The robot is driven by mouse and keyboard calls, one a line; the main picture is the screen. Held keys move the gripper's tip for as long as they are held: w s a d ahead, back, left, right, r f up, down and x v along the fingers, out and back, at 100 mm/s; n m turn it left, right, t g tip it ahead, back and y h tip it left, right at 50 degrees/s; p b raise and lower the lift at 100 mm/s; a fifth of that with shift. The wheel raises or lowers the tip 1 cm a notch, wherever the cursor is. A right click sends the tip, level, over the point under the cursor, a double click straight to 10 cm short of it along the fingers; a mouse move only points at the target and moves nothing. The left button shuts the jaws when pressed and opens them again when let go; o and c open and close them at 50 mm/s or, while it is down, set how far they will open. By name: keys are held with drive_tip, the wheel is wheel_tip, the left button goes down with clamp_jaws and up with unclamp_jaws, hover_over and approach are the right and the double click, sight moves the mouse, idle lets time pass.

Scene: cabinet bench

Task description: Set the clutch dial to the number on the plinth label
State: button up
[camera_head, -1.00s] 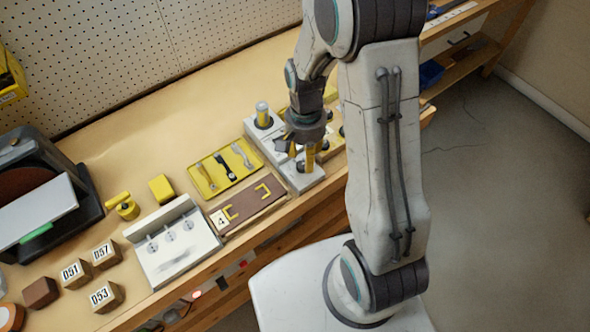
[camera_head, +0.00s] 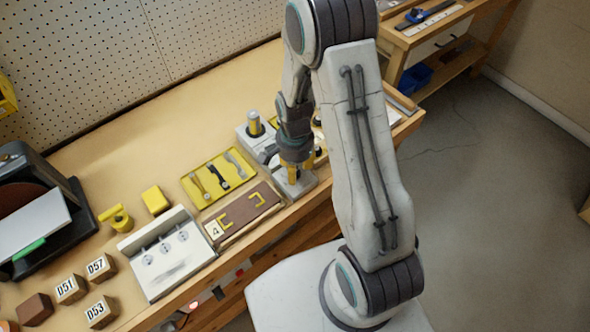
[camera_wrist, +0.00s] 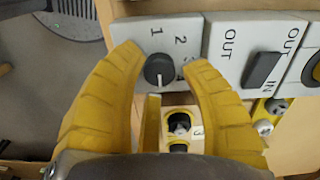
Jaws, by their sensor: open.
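The black clutch dial (camera_wrist: 158,69) sits on a light grey panel (camera_wrist: 217,38) in the wrist view, with 1, 2 and 3 visible around it and another mark partly behind a finger. A faint light line shows on the knob; the number it points at is unclear. My gripper (camera_wrist: 164,60) is open, its yellow fingers on either side of the dial; contact cannot be told. In the head view my gripper (camera_head: 292,172) is low over the fixture at the bench's front edge and hides the dial. A white label (camera_head: 214,230) reading 4 is on a brown board (camera_head: 240,212).
A black rocker switch (camera_wrist: 262,69) marked OUT and IN is right of the dial. Numbered blocks (camera_head: 101,267) are at front left. Bench surface behind the tray is clear.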

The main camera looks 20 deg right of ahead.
drive_tip(key=shift+f, duration=0.8)
drive_tip(key=shift+o, duration=0.3)
clamp_jaws()
